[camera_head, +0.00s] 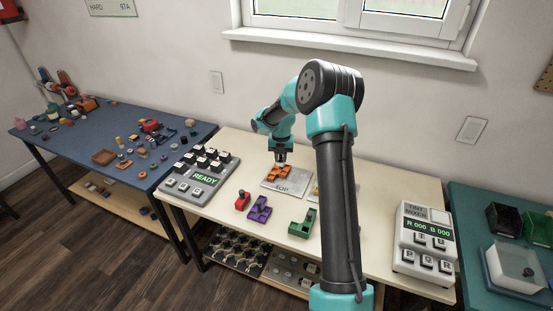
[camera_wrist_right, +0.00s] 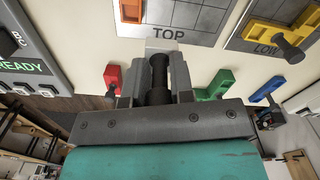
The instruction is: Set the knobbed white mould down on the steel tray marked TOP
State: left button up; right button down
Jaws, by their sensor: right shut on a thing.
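The steel tray marked TOP (camera_head: 270,185) lies on the cream bench; its label edge also shows in the wrist view (camera_wrist_right: 196,38). An orange piece (camera_head: 284,170) lies on this tray. My right gripper (camera_head: 281,161) is above the tray's far part. In the wrist view my right gripper (camera_wrist_right: 157,72) is shut on a black knob (camera_wrist_right: 158,85). A pale edge at the fingertips looks like the white mould (camera_wrist_right: 166,46); most of it is hidden, and I cannot tell whether it touches the tray. My left gripper is not in view.
A tray marked LOW (camera_wrist_right: 243,42) holds a yellow mould (camera_wrist_right: 270,34), right of TOP. A red knobbed piece (camera_head: 242,201), a purple piece (camera_head: 260,209) and a green piece (camera_head: 301,223) lie nearer. The READY keypad (camera_head: 200,178) stands left, the tint mixer (camera_head: 424,243) right.

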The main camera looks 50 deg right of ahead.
jog(key=shift+f, duration=0.1)
jog(key=shift+f, duration=4.4)
jog(key=shift+f, duration=0.5)
jog(key=c, duration=0.9)
grip_release()
jog(key=shift+r, duration=0.1)
notch_tip(320, 180, up, 17)
jog(key=shift+r, duration=0.1)
